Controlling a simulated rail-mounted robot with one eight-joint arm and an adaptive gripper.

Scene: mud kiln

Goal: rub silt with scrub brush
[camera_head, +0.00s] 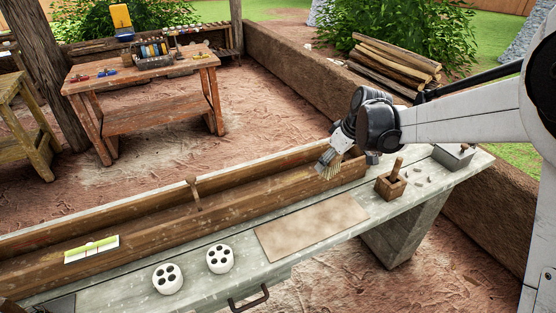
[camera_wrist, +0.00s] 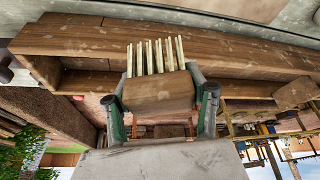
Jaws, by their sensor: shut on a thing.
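My gripper (camera_head: 330,157) is shut on the scrub brush (camera_head: 330,170), above the right end of a long wooden trough (camera_head: 110,238). In the wrist view the brush's brown wooden block (camera_wrist: 158,93) sits between the two green-and-grey fingers of my gripper (camera_wrist: 160,80), with pale bristles (camera_wrist: 155,56) pointing away from the gripper. Whether the bristles touch the trough is unclear. A flat tan rectangle (camera_head: 312,226), which may be the silt, lies on the grey bench in front of the trough. The brush is apart from it.
A wooden peg (camera_head: 193,191) stands up at the trough.

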